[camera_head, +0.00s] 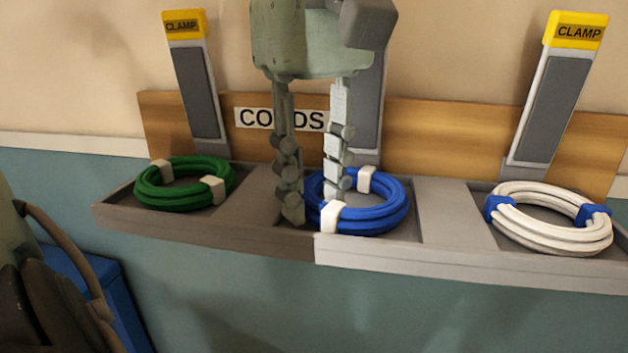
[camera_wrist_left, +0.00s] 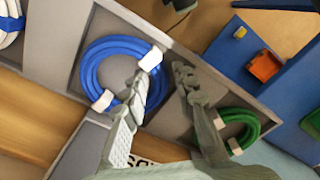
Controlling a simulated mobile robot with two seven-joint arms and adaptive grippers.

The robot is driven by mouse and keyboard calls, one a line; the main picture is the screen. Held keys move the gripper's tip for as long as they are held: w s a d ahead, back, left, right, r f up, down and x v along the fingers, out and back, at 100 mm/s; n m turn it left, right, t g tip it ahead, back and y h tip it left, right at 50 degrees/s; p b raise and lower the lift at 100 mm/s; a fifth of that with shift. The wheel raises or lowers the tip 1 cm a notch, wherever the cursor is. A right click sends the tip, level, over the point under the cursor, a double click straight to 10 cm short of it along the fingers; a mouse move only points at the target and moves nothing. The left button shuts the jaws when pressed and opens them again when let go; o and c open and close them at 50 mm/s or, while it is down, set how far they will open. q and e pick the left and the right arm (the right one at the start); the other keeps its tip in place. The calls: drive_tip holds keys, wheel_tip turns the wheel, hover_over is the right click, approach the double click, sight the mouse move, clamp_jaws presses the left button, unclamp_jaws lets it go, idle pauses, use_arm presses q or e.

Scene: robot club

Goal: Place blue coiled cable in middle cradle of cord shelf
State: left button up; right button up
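The blue coiled cable (camera_head: 375,215), with white bands, lies flat in the middle cradle of the cord shelf (camera_head: 365,253). It also shows in the wrist view (camera_wrist_left: 90,65), inside its grey compartment. My left gripper (camera_head: 313,205) points down over the left side of the coil, its two fingers apart. One finger is in front of the coil and the other is by the divider towards the green coil. In the wrist view the left gripper (camera_wrist_left: 168,75) shows a gap between its fingertips. Part of the coil is hidden behind a finger. My right gripper is not seen.
A green coil (camera_head: 150,198) lies in the left cradle and a white coil (camera_head: 545,238) in the right one. Yellow-topped clamps stand raised behind, including the left clamp (camera_head: 195,90) and right clamp (camera_head: 550,100). A blue bin (camera_head: 85,285) is at lower left.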

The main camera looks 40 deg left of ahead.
use_arm(q)
wheel_tip(320, 180, up, 12)
idle(0.6)
